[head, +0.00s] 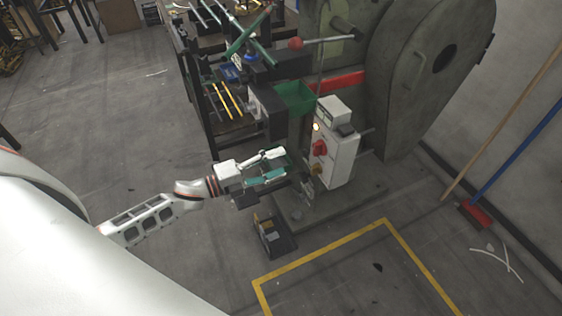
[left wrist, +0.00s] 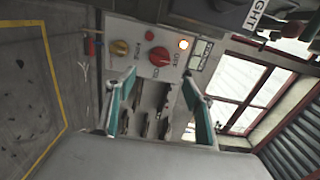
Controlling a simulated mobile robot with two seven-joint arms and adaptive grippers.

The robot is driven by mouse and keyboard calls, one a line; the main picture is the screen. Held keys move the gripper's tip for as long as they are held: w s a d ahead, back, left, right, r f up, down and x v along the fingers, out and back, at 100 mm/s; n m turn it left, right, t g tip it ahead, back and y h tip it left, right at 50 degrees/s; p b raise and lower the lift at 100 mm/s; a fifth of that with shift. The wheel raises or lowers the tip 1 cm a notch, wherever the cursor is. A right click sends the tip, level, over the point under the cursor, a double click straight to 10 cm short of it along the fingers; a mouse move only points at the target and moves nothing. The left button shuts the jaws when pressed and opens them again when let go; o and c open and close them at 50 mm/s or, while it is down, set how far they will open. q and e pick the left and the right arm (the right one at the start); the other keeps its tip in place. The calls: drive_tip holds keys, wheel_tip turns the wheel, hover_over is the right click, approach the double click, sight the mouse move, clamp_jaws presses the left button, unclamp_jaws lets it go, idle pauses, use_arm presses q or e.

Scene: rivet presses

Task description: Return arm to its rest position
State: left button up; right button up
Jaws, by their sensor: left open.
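My left arm (head: 155,217) reaches in from the left in the head view. Its gripper (head: 287,164) is open, just left of the white control box (head: 338,150) on the rivet press (head: 408,78). In the left wrist view the two teal-padded fingers (left wrist: 155,90) stand wide apart with nothing between them. Beyond them the control box (left wrist: 140,45) shows a red knob (left wrist: 159,56), a yellow knob (left wrist: 119,47) and a lit lamp (left wrist: 183,44). I cannot tell whether the gripper touches the box. My right gripper is not in view.
A green bin (head: 294,97) is fixed to the press above the gripper. A dark foot pedal box (head: 273,236) sits on the floor below it. Yellow tape (head: 325,248) marks the floor. A broom (head: 478,212) leans at the right wall. The floor at upper left is mostly clear.

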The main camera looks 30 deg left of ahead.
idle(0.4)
use_arm(q)
drive_tip(key=s+d+f+n+g+y+p, duration=0.1)
drive_tip(key=s+d+f+n+y+p, duration=0.1)
drive_tip(key=s+n, duration=0.5)
drive_tip(key=s+d+f+n+g+y+p, duration=0.1)
drive_tip(key=s+d+f+n+y, duration=0.1)
drive_tip(key=s+f+n, duration=0.3)
drive_tip(key=s+d+f+n+g+y+p, duration=0.1)
drive_tip(key=s+d+f+n+y+p, duration=0.1)
drive_tip(key=s+n, duration=0.7)
drive_tip(key=s+d+f+y, duration=0.1)
drive_tip(key=s+y, duration=0.1)
drive_tip(key=s, duration=0.1)
drive_tip(key=shift+f+g+p, duration=0.2)
drive_tip(key=shift+g+p, duration=0.15)
drive_tip(key=shift+g, duration=0.05)
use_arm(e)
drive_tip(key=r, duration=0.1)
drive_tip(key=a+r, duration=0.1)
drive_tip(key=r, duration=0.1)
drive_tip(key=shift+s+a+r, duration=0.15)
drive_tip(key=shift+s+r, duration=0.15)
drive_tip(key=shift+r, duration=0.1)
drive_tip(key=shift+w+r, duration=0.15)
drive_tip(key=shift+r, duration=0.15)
